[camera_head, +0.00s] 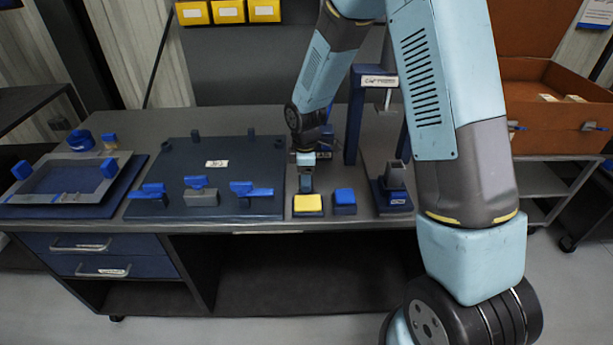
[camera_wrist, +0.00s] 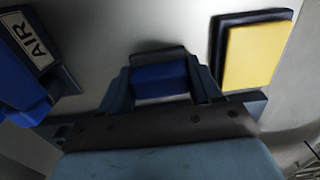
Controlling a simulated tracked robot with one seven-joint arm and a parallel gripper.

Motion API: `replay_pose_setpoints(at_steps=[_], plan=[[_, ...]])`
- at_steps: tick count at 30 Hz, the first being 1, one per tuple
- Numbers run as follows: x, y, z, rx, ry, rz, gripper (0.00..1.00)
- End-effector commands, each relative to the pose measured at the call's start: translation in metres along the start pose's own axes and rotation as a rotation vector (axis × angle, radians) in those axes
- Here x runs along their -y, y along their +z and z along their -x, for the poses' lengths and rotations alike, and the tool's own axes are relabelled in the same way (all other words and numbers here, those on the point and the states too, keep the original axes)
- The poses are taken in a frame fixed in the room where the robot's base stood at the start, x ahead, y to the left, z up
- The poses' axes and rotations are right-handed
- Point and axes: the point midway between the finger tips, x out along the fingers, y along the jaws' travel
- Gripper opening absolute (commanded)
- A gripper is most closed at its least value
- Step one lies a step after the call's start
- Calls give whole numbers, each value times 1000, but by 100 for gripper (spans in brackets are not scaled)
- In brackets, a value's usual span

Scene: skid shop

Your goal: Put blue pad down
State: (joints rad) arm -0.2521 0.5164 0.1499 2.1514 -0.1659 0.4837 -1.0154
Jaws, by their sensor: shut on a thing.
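My gripper (camera_head: 306,184) is low over the near part of the bench, just behind the yellow block. In the wrist view its two fingers (camera_wrist: 162,88) are closed on the sides of the blue pad (camera_wrist: 160,78). A dark grey edge shows along the pad's far side. The yellow block (camera_head: 307,203) sits on a dark base near the bench's front edge, and in the wrist view (camera_wrist: 257,52) it is apart from the fingers. In the head view the held pad is mostly hidden; I cannot tell its height above the bench.
A blue block (camera_head: 344,198) stands right of the yellow one. A dark blue stand (camera_head: 393,196) is further right. A dark board (camera_head: 215,160) with several blue-handled clamps lies left. A blue part labelled AIR (camera_wrist: 35,50) is close on the wrist view's left.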

Motion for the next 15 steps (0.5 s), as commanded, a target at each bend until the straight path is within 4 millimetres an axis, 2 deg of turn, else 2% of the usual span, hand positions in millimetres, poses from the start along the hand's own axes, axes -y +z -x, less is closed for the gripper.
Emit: replay_pose_setpoints(at_steps=[8, 9, 15], plan=[[0, 0, -1, 0, 0, 0, 25], [0, 0, -1, 0, 1, -1, 65], [0, 0, -1, 0, 1, -1, 84]])
